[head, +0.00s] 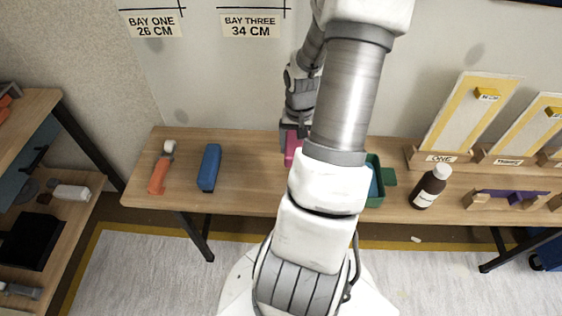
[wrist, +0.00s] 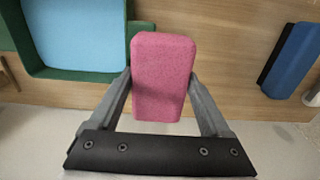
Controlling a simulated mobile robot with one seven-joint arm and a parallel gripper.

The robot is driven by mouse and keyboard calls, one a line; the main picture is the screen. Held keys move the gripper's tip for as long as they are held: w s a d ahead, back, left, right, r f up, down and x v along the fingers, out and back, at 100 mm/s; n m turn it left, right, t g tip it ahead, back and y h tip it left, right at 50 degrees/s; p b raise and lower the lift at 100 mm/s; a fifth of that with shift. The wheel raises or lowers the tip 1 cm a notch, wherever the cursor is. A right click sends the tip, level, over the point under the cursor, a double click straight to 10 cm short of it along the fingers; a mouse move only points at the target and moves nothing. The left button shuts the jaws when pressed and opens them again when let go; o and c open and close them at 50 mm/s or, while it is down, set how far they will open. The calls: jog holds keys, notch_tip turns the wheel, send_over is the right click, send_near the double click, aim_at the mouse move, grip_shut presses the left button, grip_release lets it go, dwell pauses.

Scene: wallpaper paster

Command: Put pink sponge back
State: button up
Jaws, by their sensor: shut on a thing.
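The pink sponge (wrist: 163,75) is a rounded block held between the two grey fingers of my gripper (wrist: 163,95) in the wrist view. In the head view the sponge (head: 292,151) shows as a small pink patch, largely hidden behind my arm. My gripper (head: 290,133) is shut on it over the middle of the bench. I cannot tell whether the sponge touches the bench top. A green tray (head: 388,177) with light blue inside stands to the right of the sponge, partly hidden by my arm. In the wrist view the tray (wrist: 100,76) is at upper left, apart from the sponge.
The wooden bench (head: 245,190) also carries a blue block (head: 209,167), an orange-handled tool (head: 158,177) and a brown bottle (head: 430,190). Sample boards (head: 465,115) stand at the right. The bench between blue block and sponge is clear. A wall stands behind.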

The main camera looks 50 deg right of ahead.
jog(key=b, duration=0.5)
send_over(262, 184)
notch_tip(262, 184, down, 7)
jog(key=shift+a+f, duration=0.1)
notch_tip(262, 184, down, 2)
jog(key=shift+f+b, duration=0.1)
jog(key=shift+b, duration=0.5)
jog(key=shift+f, duration=0.3)
jog(key=shift+s, duration=0.1)
jog(key=o, duration=1.2)
jog(key=shift+f, duration=0.15)
notch_tip(262, 184, up, 17)
jog(key=p, duration=0.8)
jog(key=shift+r, duration=0.2)
